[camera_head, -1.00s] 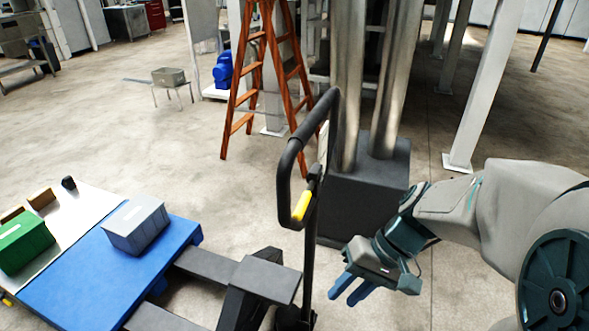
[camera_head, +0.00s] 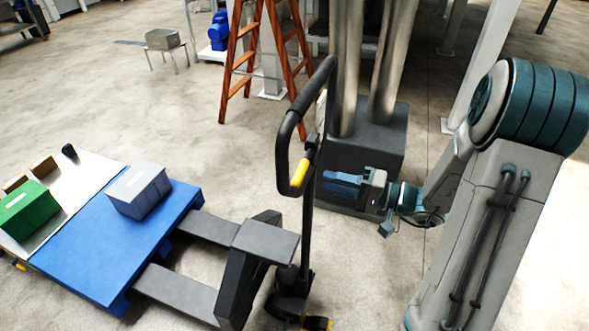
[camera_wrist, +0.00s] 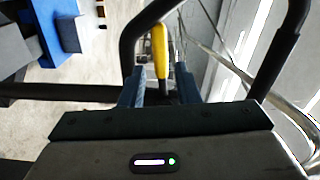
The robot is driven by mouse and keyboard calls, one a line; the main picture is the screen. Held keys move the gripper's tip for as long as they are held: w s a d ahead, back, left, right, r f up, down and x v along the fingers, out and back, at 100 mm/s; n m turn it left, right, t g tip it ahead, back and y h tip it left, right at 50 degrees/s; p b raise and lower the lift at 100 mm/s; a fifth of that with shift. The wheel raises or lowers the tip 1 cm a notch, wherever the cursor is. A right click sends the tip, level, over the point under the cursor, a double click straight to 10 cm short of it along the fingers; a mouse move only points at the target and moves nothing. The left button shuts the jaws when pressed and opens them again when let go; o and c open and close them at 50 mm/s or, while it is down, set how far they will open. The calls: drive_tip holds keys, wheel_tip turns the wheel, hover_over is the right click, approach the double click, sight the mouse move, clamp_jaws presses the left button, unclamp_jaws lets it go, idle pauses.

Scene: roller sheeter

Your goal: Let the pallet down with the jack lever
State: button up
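My gripper (camera_head: 328,185) is just right of the shaft, blue fingers pointing left towards the lever. In the wrist view, the fingers of my gripper (camera_wrist: 160,88) are apart, and the yellow lever (camera_wrist: 160,45) shows between and beyond their tips. Contact cannot be seen.
A dark pedestal with metal columns (camera_head: 370,140) stands close behind my gripper. An orange ladder (camera_head: 240,60) is further back. Floor between ladder and pallet is clear.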

sight(304, 176)
drive_tip(key=p+x, duration=0.2)
drive_tip(key=x, duration=0.8)
drive_tip(key=shift+c, duration=0.3)
clamp_jaws()
